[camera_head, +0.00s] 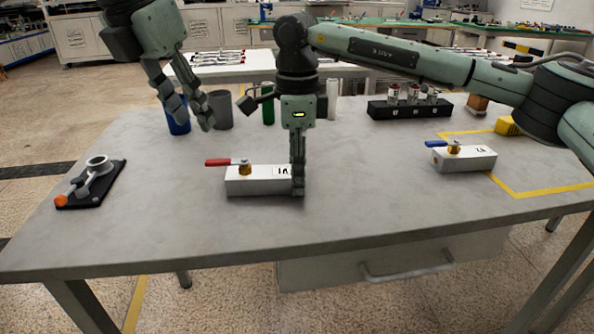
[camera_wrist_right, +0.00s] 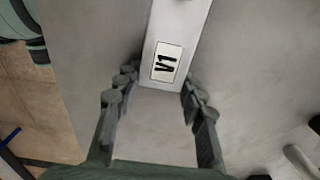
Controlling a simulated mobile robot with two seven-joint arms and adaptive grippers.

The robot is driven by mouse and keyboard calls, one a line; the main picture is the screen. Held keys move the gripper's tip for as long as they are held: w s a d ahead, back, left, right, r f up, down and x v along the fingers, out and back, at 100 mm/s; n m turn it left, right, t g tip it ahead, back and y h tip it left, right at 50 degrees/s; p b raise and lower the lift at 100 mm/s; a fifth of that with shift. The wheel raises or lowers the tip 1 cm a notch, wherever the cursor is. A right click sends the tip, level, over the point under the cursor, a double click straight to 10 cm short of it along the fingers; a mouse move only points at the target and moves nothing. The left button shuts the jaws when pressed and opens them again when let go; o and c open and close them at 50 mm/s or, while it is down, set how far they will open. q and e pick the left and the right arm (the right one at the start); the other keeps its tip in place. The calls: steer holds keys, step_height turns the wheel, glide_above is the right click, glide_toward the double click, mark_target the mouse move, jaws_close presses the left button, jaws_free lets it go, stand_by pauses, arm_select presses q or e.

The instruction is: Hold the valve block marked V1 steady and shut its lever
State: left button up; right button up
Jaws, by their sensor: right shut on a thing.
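The white valve block marked V1 (camera_head: 258,187) lies on the grey table in the middle of the head view. Its red lever (camera_head: 226,162) points left along the block from a brass stem. My right gripper (camera_head: 298,188) points down at the block's right end. In the right wrist view its fingers (camera_wrist_right: 157,92) are on both sides of the V1 block's end (camera_wrist_right: 176,40), below the label. My left gripper (camera_head: 192,112) hangs above the table, up and left of the block, with its fingers apart and nothing between them.
A second white valve block (camera_head: 465,158) with a blue lever sits at right by yellow tape. A black plate with a metal fitting (camera_head: 92,184) lies at left. Blue (camera_head: 178,118), grey (camera_head: 220,110) and green (camera_head: 268,104) cylinders and a black rack (camera_head: 410,108) stand behind.

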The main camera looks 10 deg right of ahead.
jaws_close()
arm_select(q)
steer(key=shift+c, duration=1.2)
steer(key=shift+s+d, duration=0.15)
steer(key=shift+s, duration=0.2)
steer(key=shift+c, duration=1.2)
steer(key=s+n, duration=0.1)
steer(key=s, duration=0.1)
steer(key=s+n+y, duration=0.1)
steer(key=s+n, duration=0.1)
steer(key=s+d+n+t, duration=0.1)
steer(key=s+n, duration=0.1)
steer(key=shift+s+r+y, duration=0.1)
steer(key=shift+r+y, duration=0.2)
jaws_close()
steer(key=shift+s+n, duration=0.35)
steer(key=shift+n, duration=0.25)
